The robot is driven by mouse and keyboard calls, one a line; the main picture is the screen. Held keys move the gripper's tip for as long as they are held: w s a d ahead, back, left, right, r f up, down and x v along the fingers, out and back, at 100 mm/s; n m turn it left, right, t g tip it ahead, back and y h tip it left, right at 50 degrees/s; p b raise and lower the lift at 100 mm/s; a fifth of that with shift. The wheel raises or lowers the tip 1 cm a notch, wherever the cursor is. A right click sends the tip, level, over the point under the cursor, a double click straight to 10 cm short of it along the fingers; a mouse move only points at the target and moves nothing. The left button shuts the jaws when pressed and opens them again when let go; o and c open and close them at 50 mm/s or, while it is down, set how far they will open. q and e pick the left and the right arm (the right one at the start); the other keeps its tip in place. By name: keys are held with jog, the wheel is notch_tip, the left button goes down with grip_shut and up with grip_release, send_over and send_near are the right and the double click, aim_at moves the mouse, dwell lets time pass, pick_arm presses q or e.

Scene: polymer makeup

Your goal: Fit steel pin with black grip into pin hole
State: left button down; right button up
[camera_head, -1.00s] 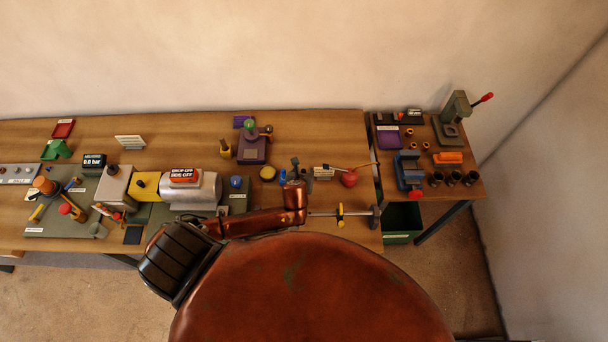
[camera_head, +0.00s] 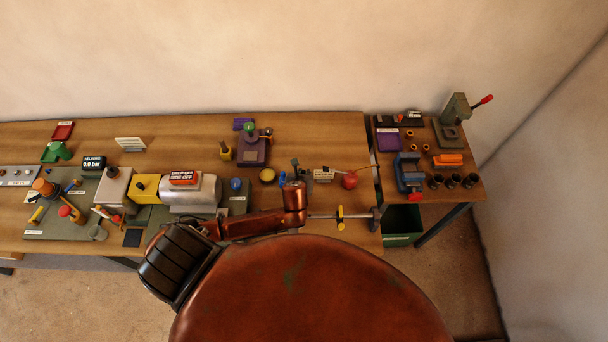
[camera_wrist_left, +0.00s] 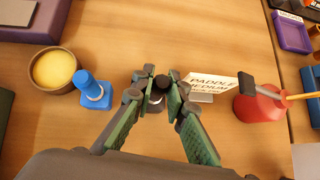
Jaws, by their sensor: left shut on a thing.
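My left gripper (camera_wrist_left: 157,82) is shut on a small upright thing with a black top (camera_wrist_left: 163,79), which I take to be the steel pin with black grip. A little pale metal shows below that top between the fingers; the rest of the pin is hidden. The left gripper also shows in the head view (camera_head: 295,164), over the front middle of the bench, too small there to show what it holds. I cannot make out the pin hole in either view. My right gripper is not in view.
Close left of the gripper stand a blue-topped piece (camera_wrist_left: 91,89) and a yellow-filled bowl (camera_wrist_left: 55,70). Close right are a white label sign (camera_wrist_left: 208,84) and a red bottle (camera_wrist_left: 260,108). A silver cylinder machine (camera_head: 196,193) stands further left. Bare wood lies behind the gripper.

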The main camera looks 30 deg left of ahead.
pick_arm(q)
notch_tip(320, 180, up, 2)
jog(key=shift+w+r, duration=0.1)
jog(key=shift+r, duration=0.1)
jog(key=s+r+b, duration=0.1)
jog(key=s+r, duration=0.9)
jog(key=s, duration=0.4)
jog(key=shift+d+b, duration=0.2)
jog(key=shift+b, duration=0.1)
jog(key=shift+f, duration=0.1)
